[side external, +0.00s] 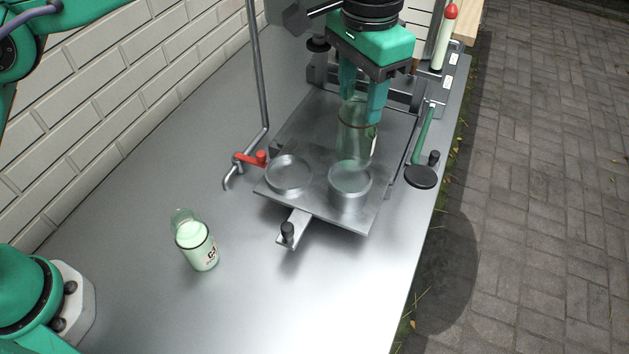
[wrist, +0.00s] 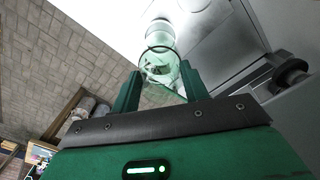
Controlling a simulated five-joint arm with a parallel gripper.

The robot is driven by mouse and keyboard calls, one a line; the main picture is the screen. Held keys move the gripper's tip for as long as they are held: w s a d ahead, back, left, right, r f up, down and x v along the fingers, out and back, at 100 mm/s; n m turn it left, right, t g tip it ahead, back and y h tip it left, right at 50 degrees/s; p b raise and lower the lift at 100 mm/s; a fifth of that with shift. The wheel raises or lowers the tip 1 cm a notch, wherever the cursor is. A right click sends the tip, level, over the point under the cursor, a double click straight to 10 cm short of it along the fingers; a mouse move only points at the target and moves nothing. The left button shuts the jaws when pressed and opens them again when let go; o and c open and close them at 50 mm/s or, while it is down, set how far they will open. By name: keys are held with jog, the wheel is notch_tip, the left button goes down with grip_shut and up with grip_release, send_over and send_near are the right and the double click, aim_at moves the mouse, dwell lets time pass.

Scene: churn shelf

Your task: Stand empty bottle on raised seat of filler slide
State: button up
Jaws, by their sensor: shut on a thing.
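My gripper (side external: 361,109) is shut on a clear, empty glass bottle (side external: 356,141), which hangs upright with a dark ring and a small label. In the wrist view the bottle (wrist: 158,58) sits between the two green fingers (wrist: 160,74). The filler slide (side external: 370,218) is a grey metal plate with two round seats. The raised seat (side external: 350,190) is the taller one at the right front. The bottle's base shows just above and behind its top; I cannot tell whether they touch. The lower seat (side external: 289,175) is empty, to the left.
A bottle with pale green contents (side external: 198,248) stands on the metal bench (side external: 270,310) at front left. A red-handled tap (side external: 252,159) on a pipe is left of the slide. A green lever with a black disc (side external: 421,176) is at right. A white brick wall bounds the left.

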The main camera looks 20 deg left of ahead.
aim_at(357, 121)
jog(key=shift+f, duration=1.35)
jog(key=shift+f, duration=1.25)
dwell(1.0)
jog(key=o, duration=1.4)
jog(key=shift+c, duration=1)
